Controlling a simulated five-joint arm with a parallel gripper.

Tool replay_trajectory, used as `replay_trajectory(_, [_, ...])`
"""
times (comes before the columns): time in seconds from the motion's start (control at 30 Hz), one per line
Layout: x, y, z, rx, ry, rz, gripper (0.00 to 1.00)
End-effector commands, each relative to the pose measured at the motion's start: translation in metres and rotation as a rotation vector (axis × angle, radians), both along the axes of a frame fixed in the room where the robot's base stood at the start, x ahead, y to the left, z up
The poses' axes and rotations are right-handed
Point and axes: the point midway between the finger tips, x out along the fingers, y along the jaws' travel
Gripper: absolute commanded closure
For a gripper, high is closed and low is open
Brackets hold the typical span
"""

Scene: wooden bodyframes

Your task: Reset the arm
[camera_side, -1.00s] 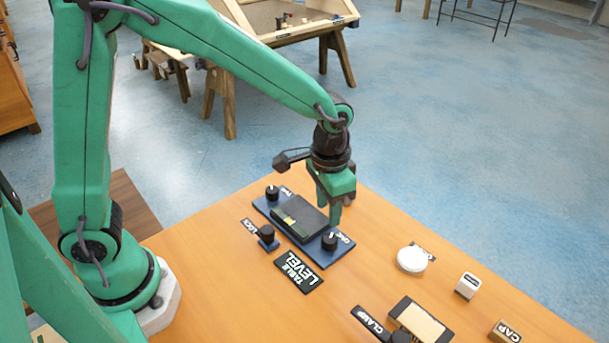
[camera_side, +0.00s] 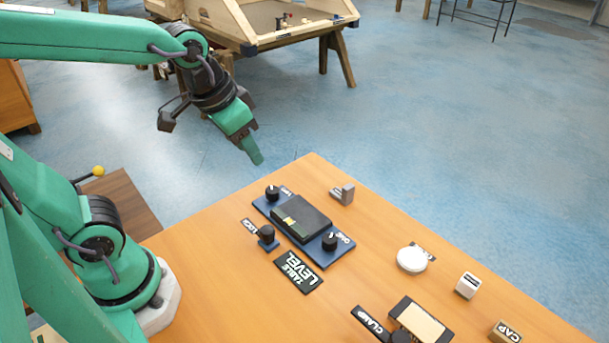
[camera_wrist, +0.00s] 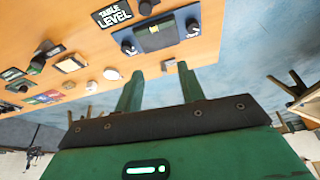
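My gripper (camera_side: 256,158) is raised in the side view, above and beyond the table's far left edge, tilted down to the right. In the wrist view (camera_wrist: 159,68) its two green fingers stand apart with nothing between them, so it is open and empty. The blue table-level unit (camera_side: 305,228) with its dark block and black knobs lies on the table below and to the right of the gripper. A small grey block (camera_side: 344,193) stands on the table beyond the unit, apart from the gripper.
The wooden table (camera_side: 450,280) also holds a white round disc (camera_side: 412,259), a white block (camera_side: 467,285), a clamp piece (camera_side: 420,322) and a cap block (camera_side: 505,331). A wooden trestle bench (camera_side: 290,22) stands on the floor behind. The air around the gripper looks clear.

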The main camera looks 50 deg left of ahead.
Motion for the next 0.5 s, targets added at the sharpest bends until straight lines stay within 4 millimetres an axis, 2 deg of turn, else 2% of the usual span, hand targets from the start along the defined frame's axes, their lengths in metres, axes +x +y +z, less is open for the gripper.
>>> replay_trajectory(0.23, [-0.033,0.020,0.011,-0.003,-0.088,0.060,0.61])
replay_trajectory(0.5, [-0.050,0.028,0.013,-0.002,-0.134,0.090,0.61])
